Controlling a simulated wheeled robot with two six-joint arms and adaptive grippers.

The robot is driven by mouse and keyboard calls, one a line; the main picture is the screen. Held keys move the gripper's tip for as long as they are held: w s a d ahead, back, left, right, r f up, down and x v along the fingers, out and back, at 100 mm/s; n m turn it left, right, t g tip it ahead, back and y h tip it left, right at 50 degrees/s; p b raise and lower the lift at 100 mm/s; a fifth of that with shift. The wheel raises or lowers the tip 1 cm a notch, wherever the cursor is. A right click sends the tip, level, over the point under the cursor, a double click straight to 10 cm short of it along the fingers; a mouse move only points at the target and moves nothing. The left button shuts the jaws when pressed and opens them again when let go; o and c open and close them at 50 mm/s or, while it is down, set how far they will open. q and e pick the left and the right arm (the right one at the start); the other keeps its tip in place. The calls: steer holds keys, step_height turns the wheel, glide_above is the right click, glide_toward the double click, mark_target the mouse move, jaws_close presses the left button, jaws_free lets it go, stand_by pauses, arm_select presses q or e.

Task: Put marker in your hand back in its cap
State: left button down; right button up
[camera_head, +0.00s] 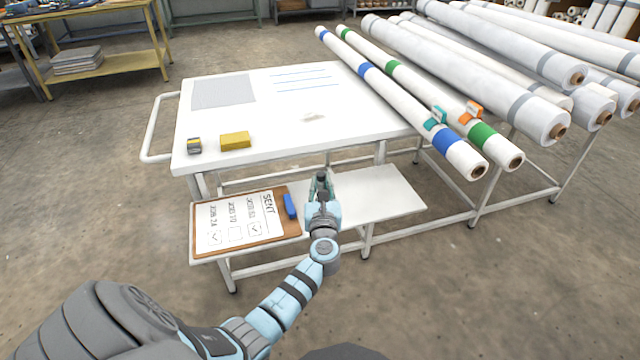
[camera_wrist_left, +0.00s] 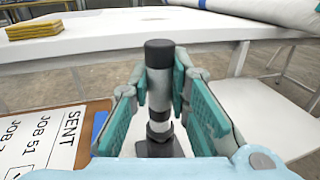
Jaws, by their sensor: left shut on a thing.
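My left gripper (camera_head: 321,186) is over the lower shelf, just right of the clipboard. In the left wrist view the same gripper (camera_wrist_left: 163,88) has its teal-padded fingers shut on a marker (camera_wrist_left: 159,60). The marker has a grey and white body and a dark end pointing up between the fingers. A blue piece (camera_head: 290,206) lies at the clipboard's right edge, left of the gripper and apart from it; it partly shows in the left wrist view (camera_wrist_left: 100,122). I cannot tell whether it is the cap. My right gripper is out of view.
The clipboard (camera_head: 195,253) with a "SENT" sheet lies on the lower shelf (camera_head: 400,192). The white table top (camera_head: 215,120) above holds a yellow block (camera_head: 235,140) and a small dark-and-yellow item (camera_head: 194,145). Long rolls (camera_head: 460,155) lie at the right.

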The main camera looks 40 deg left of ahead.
arm_select(q)
steer(key=shift+f, duration=0.35)
